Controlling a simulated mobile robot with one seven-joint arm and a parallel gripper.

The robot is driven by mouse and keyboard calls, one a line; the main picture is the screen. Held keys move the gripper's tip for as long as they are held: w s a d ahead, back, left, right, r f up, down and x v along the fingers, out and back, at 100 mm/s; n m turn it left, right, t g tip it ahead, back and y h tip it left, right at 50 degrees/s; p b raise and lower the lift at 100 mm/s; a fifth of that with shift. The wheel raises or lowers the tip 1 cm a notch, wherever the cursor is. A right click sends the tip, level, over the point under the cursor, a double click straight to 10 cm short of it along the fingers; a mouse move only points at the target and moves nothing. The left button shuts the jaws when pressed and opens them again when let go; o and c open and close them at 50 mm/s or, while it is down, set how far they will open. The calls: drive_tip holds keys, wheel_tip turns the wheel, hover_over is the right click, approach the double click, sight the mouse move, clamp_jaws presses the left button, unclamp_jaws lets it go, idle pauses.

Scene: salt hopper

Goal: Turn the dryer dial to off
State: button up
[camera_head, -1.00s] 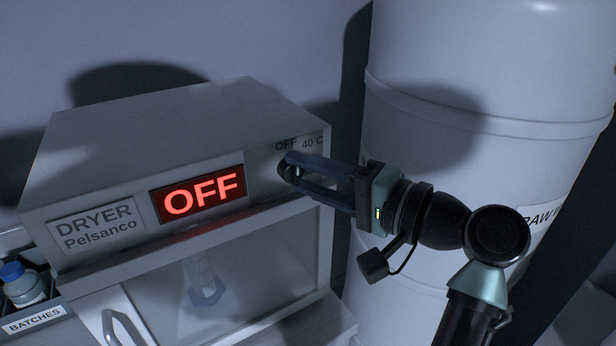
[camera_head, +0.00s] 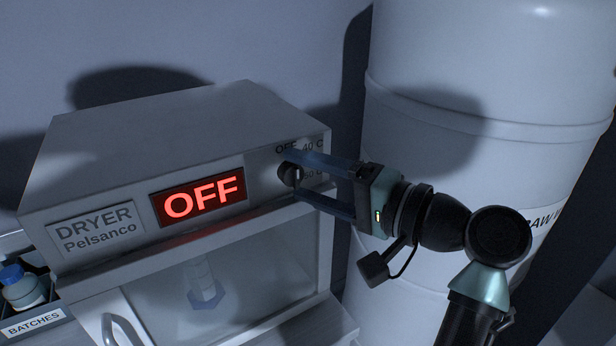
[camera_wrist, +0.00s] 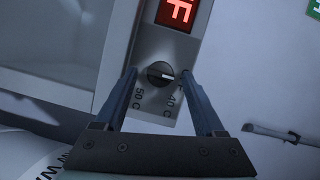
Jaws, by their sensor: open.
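The dryer (camera_head: 150,150) is a pale box with a glass door, and its red display (camera_head: 198,195) reads OFF. The black dial (camera_head: 290,174) is at the right end of its front panel, below the OFF and 40 C marks. In the wrist view the dial (camera_wrist: 160,73) shows a light pointer line toward the partly covered OFF mark, with 40 C and 50 C printed nearby. My gripper (camera_head: 297,175) is open, its blue fingers reaching to either side of the dial. In the wrist view my gripper (camera_wrist: 160,75) has its fingers spread, with visible gaps beside the dial.
A large white drum (camera_head: 470,130) stands to the right, behind my arm. A blue-capped bottle (camera_head: 22,287) sits in a BATCHES bin at the lower left. A vessel (camera_head: 205,285) stands behind the dryer's glass.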

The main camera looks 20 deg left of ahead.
drive_tip(key=shift+d, duration=0.1)
drive_tip(key=b+v, duration=0.2)
drive_tip(key=v, duration=1)
drive_tip(key=shift+d, duration=0.4)
drive_tip(key=shift+r, duration=0.1)
